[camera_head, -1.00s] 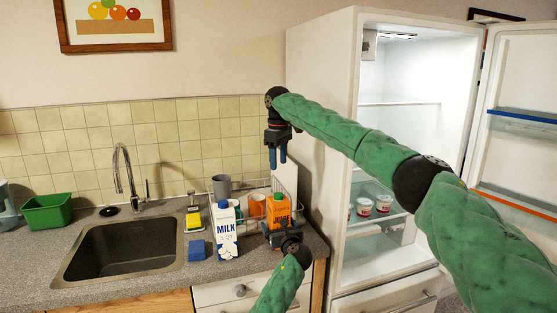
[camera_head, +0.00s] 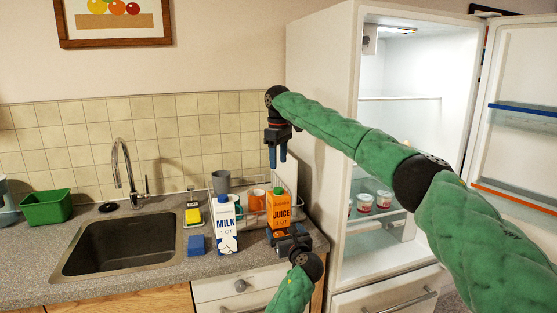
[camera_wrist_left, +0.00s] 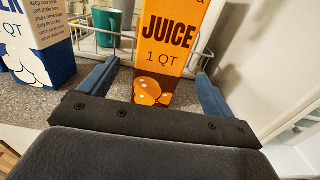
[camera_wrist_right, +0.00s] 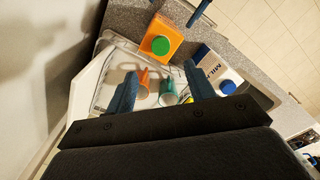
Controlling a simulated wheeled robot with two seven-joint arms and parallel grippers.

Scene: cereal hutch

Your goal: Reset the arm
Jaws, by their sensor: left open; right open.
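My left gripper (camera_head: 286,235) is low at the counter's right end, just in front of the orange juice carton (camera_head: 279,207). In the left wrist view the juice carton (camera_wrist_left: 166,50) stands upright between the open blue fingers, with visible gaps on both sides. My right gripper (camera_head: 277,155) hangs pointing down above the dish rack, open and empty. In the right wrist view its fingers (camera_wrist_right: 160,85) are apart, with the juice carton (camera_wrist_right: 160,40) and rack beyond them. The milk carton (camera_head: 224,226) stands upright left of the juice.
The wire dish rack (camera_head: 292,184) holds cups behind the cartons. A blue sponge (camera_head: 196,245) lies left of the milk, near the sink (camera_head: 118,245). The fridge (camera_head: 320,130) stands open at right, its door (camera_head: 520,100) swung out. A green bin (camera_head: 47,208) sits far left.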

